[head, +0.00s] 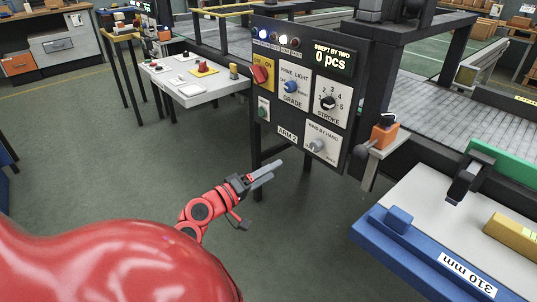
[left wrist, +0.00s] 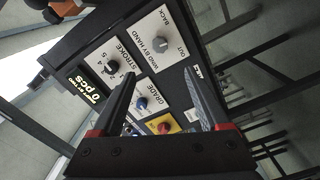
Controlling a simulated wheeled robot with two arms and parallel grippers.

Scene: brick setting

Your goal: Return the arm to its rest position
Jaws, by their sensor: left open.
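My left gripper (head: 264,174) is in the middle of the head view, in front of and below a black control panel (head: 271,125). In the left wrist view its two fingers (left wrist: 160,95) are apart with nothing between them, and the panel lies beyond them. The panel bears a red switch (head: 260,74), a blue GRADE knob (head: 291,86), a black STROKE knob (head: 327,103) and a grey WIND BY HAND knob (head: 317,146). The gripper appears clear of the panel. My right gripper is not in view.
A white table (head: 219,91) with small parts stands behind left of the panel. An orange block with a black knob (head: 384,134) is on a ledge to the right. A blue-edged bench (head: 420,255) fills the lower right. Open green floor (head: 90,165) lies left.

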